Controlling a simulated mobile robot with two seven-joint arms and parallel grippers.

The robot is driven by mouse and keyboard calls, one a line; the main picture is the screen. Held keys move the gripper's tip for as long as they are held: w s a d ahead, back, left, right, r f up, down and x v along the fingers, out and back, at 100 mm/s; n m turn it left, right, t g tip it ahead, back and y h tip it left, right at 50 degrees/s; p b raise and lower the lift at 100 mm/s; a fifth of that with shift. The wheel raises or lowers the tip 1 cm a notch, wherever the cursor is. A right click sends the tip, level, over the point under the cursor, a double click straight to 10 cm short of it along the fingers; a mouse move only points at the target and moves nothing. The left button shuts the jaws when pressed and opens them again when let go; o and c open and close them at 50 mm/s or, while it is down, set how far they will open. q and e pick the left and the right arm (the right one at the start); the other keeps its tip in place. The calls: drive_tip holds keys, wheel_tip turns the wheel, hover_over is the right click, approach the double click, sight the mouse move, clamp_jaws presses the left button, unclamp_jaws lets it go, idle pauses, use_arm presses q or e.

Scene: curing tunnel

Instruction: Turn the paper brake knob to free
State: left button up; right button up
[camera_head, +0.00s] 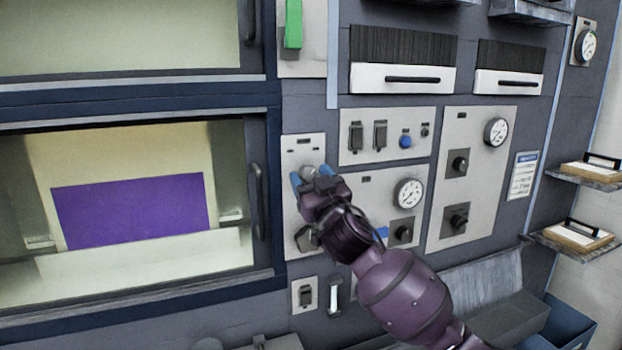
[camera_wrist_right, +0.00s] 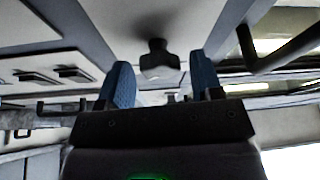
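My right gripper (camera_head: 311,178) is at the narrow upright panel (camera_head: 291,150) just right of the lower window's door. A dark knob (camera_head: 305,239) sits lower on the same panel, partly behind my wrist. A dark knob also shows beyond the open fingers (camera_wrist_right: 162,84) in the right wrist view (camera_wrist_right: 158,62). The labels are too small to read, so I cannot tell which knob is the paper brake. My left gripper is out of view.
A door handle (camera_head: 258,200) stands out close left of the gripper. To the right are a switch panel (camera_head: 346,160), a gauge (camera_head: 409,193) and a panel with two dark knobs (camera_head: 457,163). A small switch (camera_head: 305,294) is below. Purple sheet (camera_head: 135,210) shows behind the window.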

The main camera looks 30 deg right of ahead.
drive_tip(key=c, duration=0.8)
drive_tip(key=shift+n+y, duration=0.3)
drive_tip(key=shift+n, duration=0.3)
drive_tip(key=n+y, duration=0.1)
drive_tip(key=n, duration=0.1)
drive_tip(key=n+y, duration=0.1)
drive_tip(key=n, duration=0.2)
drive_tip(key=shift+d+n+y, duration=0.1)
drive_tip(key=shift+n+y, duration=0.2)
drive_tip(key=shift+y, duration=0.1)
drive_tip(key=n+y, duration=0.1)
drive_tip(key=n, duration=0.2)
drive_tip(key=n+g+y, duration=0.1)
drive_tip(key=n, duration=0.1)
drive_tip(key=shift+d+r+n+g, duration=0.1)
drive_tip(key=shift+r+n+g, duration=0.05)
drive_tip(key=shift+n+g, duration=0.2)
drive_tip(key=n, duration=0.2)
drive_tip(key=n+g+y, duration=0.1)
drive_tip(key=n, duration=0.2)
drive_tip(key=shift+s+r+g, duration=0.1)
drive_tip(key=shift+g, duration=0.15)
drive_tip(key=shift+n+g, duration=0.8)
drive_tip(key=shift+n, duration=1.05)
